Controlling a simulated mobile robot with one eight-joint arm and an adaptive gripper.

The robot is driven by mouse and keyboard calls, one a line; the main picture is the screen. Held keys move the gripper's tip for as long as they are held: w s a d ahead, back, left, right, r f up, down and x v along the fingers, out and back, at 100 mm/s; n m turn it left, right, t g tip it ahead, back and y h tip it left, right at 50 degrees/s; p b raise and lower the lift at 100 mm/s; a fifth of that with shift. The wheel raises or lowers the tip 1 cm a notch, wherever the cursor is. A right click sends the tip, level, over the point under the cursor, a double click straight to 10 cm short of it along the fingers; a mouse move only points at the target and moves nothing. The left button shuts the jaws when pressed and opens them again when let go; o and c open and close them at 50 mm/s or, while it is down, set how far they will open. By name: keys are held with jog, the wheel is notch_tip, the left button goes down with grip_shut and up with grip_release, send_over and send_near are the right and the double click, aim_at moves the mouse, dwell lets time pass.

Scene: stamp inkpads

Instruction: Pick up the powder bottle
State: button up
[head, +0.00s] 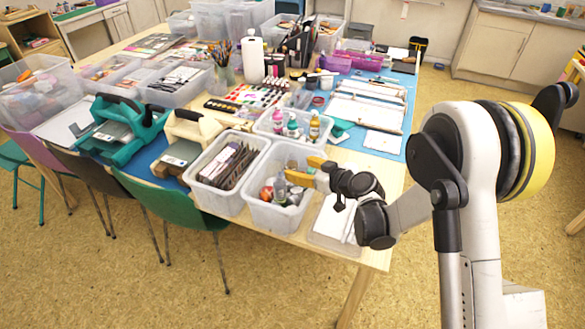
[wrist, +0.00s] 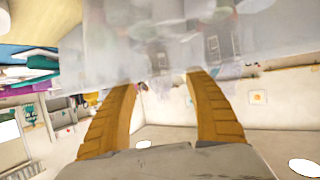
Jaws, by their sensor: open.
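My gripper (head: 298,170) is open, its yellow fingers pointing left over the right side of a clear bin (head: 249,212) at the table's front. The bin holds several small bottles and jars, including a grey one (head: 281,188) just below and left of the fingers. I cannot tell which bottle is the powder bottle. In the wrist view the two fingers (wrist: 163,80) are apart with nothing gripped between them. A blurred, translucent surface (wrist: 120,45) fills the view beyond the fingertips. My fingers partly hide the bin's contents in the head view.
Behind is a bin (head: 262,126) with pink, teal and gold-brown bottles. A clear tray (head: 325,241) lies at the table's front right corner. A white bottle (head: 252,58) stands farther back.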

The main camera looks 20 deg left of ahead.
aim_at(296, 166)
jog(key=b+x, duration=0.1)
jog(key=x, duration=0.4)
jog(key=shift+d+f+b, duration=0.1)
jog(key=shift+b, duration=0.3)
jog(key=c, duration=1.3)
